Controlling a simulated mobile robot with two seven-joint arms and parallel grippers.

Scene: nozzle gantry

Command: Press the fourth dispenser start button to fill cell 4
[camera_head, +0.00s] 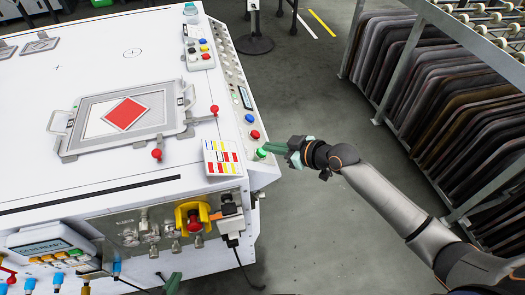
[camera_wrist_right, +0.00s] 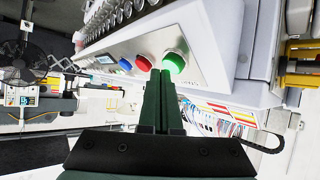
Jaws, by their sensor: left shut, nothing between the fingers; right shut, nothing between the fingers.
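A green button (camera_head: 262,153), lit bright green in the right wrist view (camera_wrist_right: 174,62), is at the near end of a sloped control strip. A red button (camera_head: 254,134) and a blue button (camera_head: 249,118) are in line beyond it. No label shows which one is the fourth dispenser's start. My right gripper (camera_head: 270,149) is shut and empty, with its green fingertips (camera_wrist_right: 160,72) right at the green button; I cannot tell whether they touch it. My left gripper (camera_head: 172,283) shows only as a dark green tip at the bottom edge, shut. No cell is identifiable.
The white table carries a framed plate with a red diamond (camera_head: 126,113). A card of coloured labels (camera_head: 221,157) lies near the strip. A yellow-framed red emergency stop (camera_head: 194,221) is on the front face. A rack of dark panels (camera_head: 440,110) stands right, beyond open floor.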

